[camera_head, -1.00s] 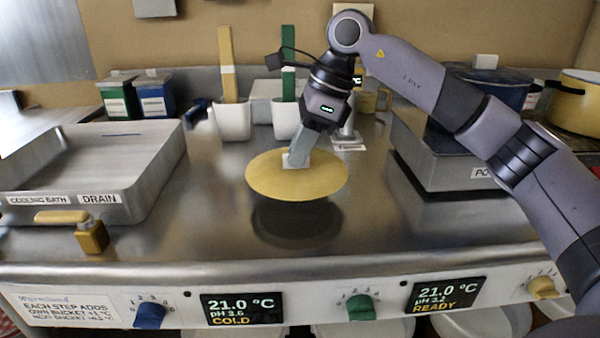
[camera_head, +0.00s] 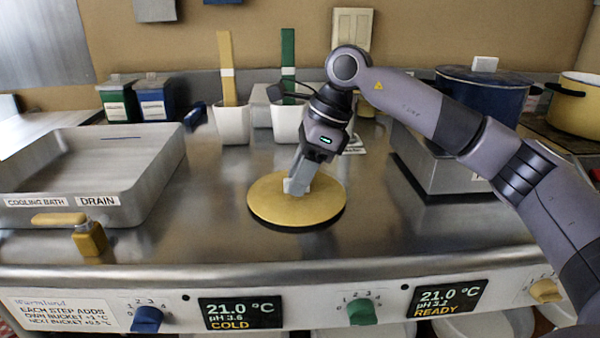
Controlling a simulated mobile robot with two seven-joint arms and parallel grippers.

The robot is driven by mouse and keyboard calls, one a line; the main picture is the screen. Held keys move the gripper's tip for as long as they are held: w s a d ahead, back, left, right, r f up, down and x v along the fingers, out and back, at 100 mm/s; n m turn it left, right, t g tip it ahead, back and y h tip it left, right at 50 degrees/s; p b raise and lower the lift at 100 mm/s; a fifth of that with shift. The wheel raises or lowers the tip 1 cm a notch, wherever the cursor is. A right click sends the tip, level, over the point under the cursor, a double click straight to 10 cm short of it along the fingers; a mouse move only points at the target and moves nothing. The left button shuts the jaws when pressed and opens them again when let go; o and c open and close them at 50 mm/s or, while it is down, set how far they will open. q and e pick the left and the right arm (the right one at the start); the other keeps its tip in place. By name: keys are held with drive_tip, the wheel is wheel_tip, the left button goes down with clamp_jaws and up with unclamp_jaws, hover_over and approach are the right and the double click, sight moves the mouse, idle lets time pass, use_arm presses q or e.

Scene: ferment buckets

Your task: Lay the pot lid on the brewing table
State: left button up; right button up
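The pot lid (camera_head: 322,208) is a round yellow disc with a pale knob in its middle. It lies level at or just above the steel brewing table (camera_head: 207,228), with a thin dark shadow along its front edge; I cannot tell whether it touches. My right gripper (camera_head: 294,188) reaches down from above, its fingers closed on the knob. The fingers partly hide the knob. My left gripper is not in view.
The cooling bath (camera_head: 160,165) stands on the left, with a yellow drain tap (camera_head: 90,238) in front. White cups (camera_head: 232,125) with coloured sticks stand behind the lid. A blue pot (camera_head: 480,95) and a yellow pot (camera_head: 580,108) are back right. Bare steel surrounds the lid.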

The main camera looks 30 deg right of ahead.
drive_tip(key=p+v, duration=0.1)
drive_tip(key=v, duration=1.1)
drive_tip(key=shift+r+p, duration=0.15)
drive_tip(key=shift+p, duration=0.25)
